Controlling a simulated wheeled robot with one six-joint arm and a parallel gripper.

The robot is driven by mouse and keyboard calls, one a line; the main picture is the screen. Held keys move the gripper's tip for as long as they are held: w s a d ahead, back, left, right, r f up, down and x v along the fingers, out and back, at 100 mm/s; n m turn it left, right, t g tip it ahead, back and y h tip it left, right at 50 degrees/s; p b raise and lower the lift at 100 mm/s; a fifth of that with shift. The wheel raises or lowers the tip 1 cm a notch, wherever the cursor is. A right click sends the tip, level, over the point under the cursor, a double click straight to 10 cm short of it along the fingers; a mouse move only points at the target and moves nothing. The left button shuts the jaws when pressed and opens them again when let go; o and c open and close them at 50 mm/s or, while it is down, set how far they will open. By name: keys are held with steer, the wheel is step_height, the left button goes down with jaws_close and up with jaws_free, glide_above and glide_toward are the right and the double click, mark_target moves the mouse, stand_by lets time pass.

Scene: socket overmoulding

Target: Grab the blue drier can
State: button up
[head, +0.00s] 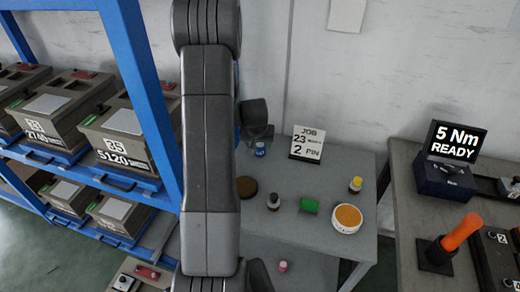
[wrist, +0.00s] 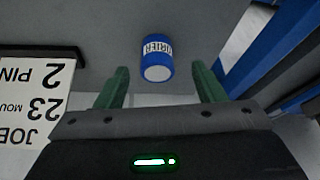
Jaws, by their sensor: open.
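The blue drier can (head: 260,149) stands at the back left of the grey table, close to my arm in the head view. In the wrist view the blue can (wrist: 158,72) has a white band with dark lettering reading "DRIER". My gripper (wrist: 160,80) has its two green fingers spread wide. The can appears between and slightly beyond the fingertips, with clear space on both sides. I see no contact. In the head view the gripper's fingers are hidden behind my arm.
A job card (head: 307,144) stands right of the can, and left of the gripper in the wrist view (wrist: 35,105). A brown disc (head: 246,187), small bottles, a green block (head: 309,205) and an orange-topped tub (head: 347,218) sit nearer. A blue rack (head: 150,90) stands left.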

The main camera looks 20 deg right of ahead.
mark_target(260, 146)
steer(key=shift+d+p+x, duration=0.1)
steer(key=shift+p+x, duration=0.15)
steer(key=shift+x, duration=0.95)
steer(key=shift+d+p+x, duration=0.15)
steer(key=shift+p+x, duration=0.1)
steer(key=shift+x, duration=0.95)
steer(key=shift+w+r, duration=0.1)
steer(key=c, duration=1.1)
